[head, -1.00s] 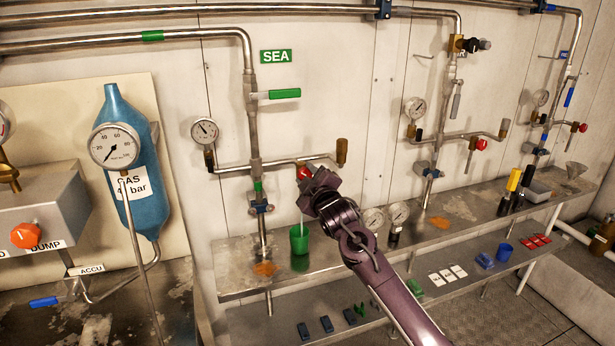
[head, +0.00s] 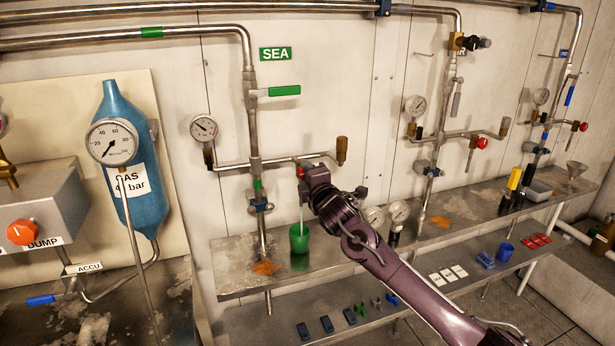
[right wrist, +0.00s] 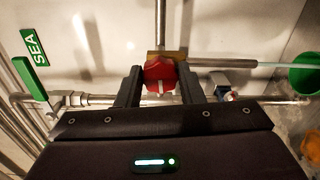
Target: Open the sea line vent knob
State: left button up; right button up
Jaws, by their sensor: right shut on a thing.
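The sea line vent knob (head: 300,172) is red and sits on the horizontal branch pipe below the green SEA sign (head: 275,54). In the right wrist view the red knob (right wrist: 160,74) is between the two dark fingers. My right gripper (head: 308,174) is shut on it and hides part of it in the head view; the right wrist view also shows the gripper (right wrist: 161,84). A thin pale line runs from below the knob to the green cup (head: 299,240) on the bench. My left gripper is not in view.
The SEA line has a green lever handle (head: 284,91) and a gauge (head: 203,128) left of the knob. A brass fitting (head: 341,150) stands close to the right of my gripper. Two loose gauges (head: 399,210) are on the bench (head: 340,262) behind my arm.

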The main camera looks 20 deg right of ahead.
dwell(0.3)
jog(key=o, duration=1)
jog(key=s+b, duration=0.1)
jog(key=s, duration=0.6)
jog(key=shift+s+b, duration=0.3)
jog(key=shift+s, duration=0.1)
jog(key=shift+d, duration=0.1)
